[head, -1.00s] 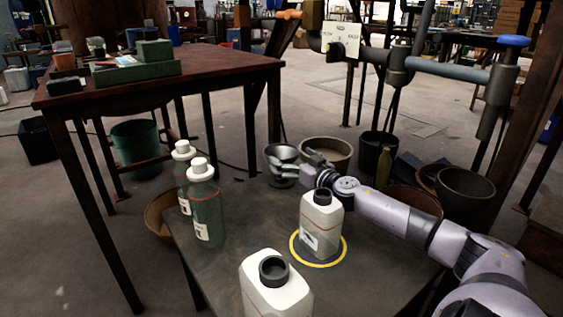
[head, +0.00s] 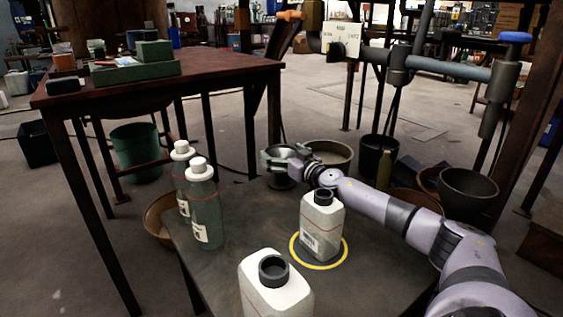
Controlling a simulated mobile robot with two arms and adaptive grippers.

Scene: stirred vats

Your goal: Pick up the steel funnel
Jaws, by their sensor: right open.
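The steel funnel (head: 281,181) stands at the far edge of the dark low table, in the middle of the head view. Its upper part is largely covered by my right gripper (head: 274,160). My right gripper is open, with its fingers at the funnel's rim. I cannot tell whether they touch it. My left gripper is not in view.
A white jug (head: 322,224) stands in a yellow ring close to my right forearm. Another white jug (head: 277,292) is nearer. Two green bottles (head: 204,208) stand at the left. Buckets and bowls (head: 467,190) sit on the floor behind. The low table's middle (head: 255,222) is clear.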

